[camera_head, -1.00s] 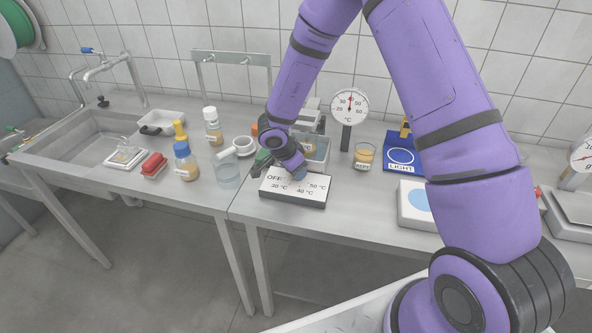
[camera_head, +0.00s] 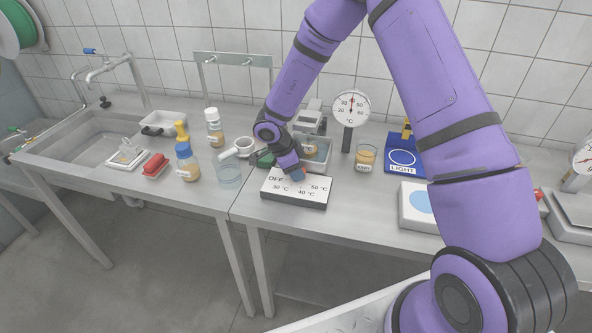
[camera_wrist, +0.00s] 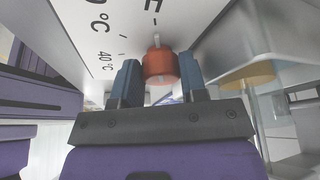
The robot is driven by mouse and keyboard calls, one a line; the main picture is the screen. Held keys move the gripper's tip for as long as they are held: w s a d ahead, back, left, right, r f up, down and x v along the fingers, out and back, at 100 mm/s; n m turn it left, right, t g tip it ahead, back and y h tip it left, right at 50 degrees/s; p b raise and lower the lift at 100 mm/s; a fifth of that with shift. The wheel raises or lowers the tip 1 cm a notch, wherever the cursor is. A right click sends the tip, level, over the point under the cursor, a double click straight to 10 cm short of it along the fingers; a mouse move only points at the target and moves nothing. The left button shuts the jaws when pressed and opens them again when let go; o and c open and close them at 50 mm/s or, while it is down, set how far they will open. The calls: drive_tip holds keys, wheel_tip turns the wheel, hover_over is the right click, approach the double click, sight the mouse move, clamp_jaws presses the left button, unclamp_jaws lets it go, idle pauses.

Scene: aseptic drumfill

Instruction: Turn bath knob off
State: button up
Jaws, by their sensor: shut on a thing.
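The bath's control box (camera_head: 296,204) stands at the front edge of the right table. Its white top reads OFF, 30, 40 and 50 °C. My gripper (camera_head: 298,178) is over the back part of this top and hides most of the knob in the head view. In the wrist view the red-orange knob (camera_wrist: 160,66) sits between the two blue fingers of my gripper (camera_wrist: 158,82), which are shut on it. A white pointer line on the knob faces up in that view, toward a printed label ending in F. The water bath (camera_head: 318,158) stands behind the box.
A dial thermometer (camera_head: 351,107) stands behind the bath.

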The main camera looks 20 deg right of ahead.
drive_tip(key=shift+f, duration=0.1)
drive_tip(key=o, duration=0.9)
